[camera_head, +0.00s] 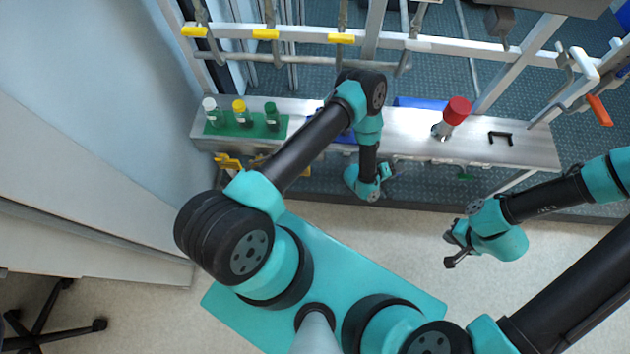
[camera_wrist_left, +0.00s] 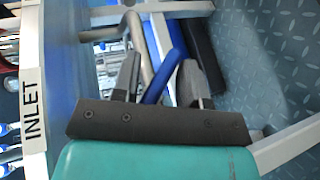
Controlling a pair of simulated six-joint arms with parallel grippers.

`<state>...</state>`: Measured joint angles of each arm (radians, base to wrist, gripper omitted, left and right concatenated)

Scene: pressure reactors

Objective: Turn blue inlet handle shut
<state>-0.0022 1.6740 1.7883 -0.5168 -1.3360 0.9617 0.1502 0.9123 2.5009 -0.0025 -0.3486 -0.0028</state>
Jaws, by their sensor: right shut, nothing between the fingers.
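The blue inlet handle (camera_wrist_left: 164,76) shows in the left wrist view as a slanted blue bar between the fingers of my left gripper (camera_wrist_left: 160,78). The two dark fingers stand apart, with a visible gap between the left finger and the bar. A grey bent pipe (camera_wrist_left: 139,44) runs close to the handle. An "INLET" label (camera_wrist_left: 33,112) is on the left. In the head view my left gripper (camera_head: 388,170) is at the front edge of the bench, and I cannot make out the handle there. My right gripper (camera_head: 452,252) is shut and empty over the floor.
The metal bench (camera_head: 400,135) carries a green rack (camera_head: 225,129) with capped bottles, a red-capped vessel (camera_head: 455,113) and a black bracket (camera_head: 500,137). Yellow handles (camera_head: 265,34) and an orange handle (camera_head: 600,110) are on the pipework behind. The floor around my right gripper is clear.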

